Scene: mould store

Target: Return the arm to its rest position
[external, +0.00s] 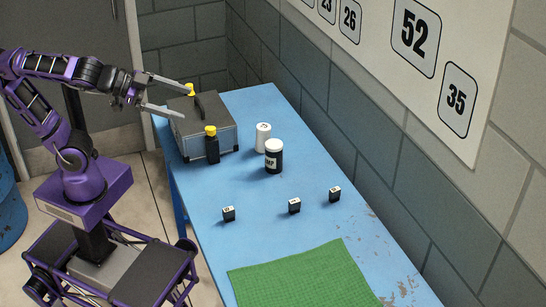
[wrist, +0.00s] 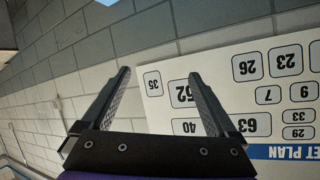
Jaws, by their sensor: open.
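My gripper (external: 172,95) is open and empty in the external view, raised above the far left end of the table. Its two fingers point to the right, over or near a dark case, without visibly holding anything. In the wrist view my gripper (wrist: 157,98) also shows open, with its two fingers spread apart. Between and beyond the fingers are only the block wall and a white numbered board, upside down in that view. My purple arm is bent at the left of the external view.
The wall board (external: 390,30) is behind.

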